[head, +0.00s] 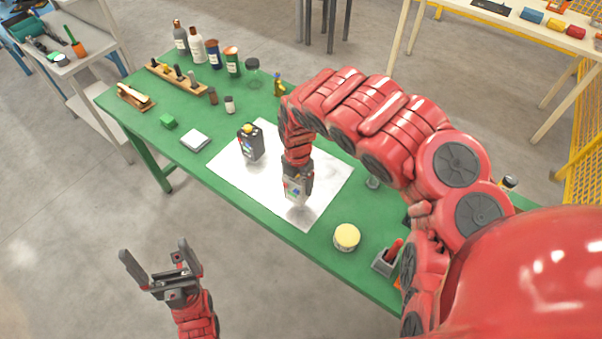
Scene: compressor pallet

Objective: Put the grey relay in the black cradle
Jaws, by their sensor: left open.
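My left gripper (160,262) is open and empty over the floor at the lower left, well apart from the table. My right gripper (297,190) points down over the white sheet and is shut on a light grey block with small coloured marks, which looks like the grey relay (295,190). The relay is upright and partly hidden by the jaws. A dark box (251,144) with a yellow top and coloured spots stands upright on the sheet, to the left of the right gripper. I cannot tell whether it is the black cradle.
The white sheet (232,175) lies on the green table (295,238).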

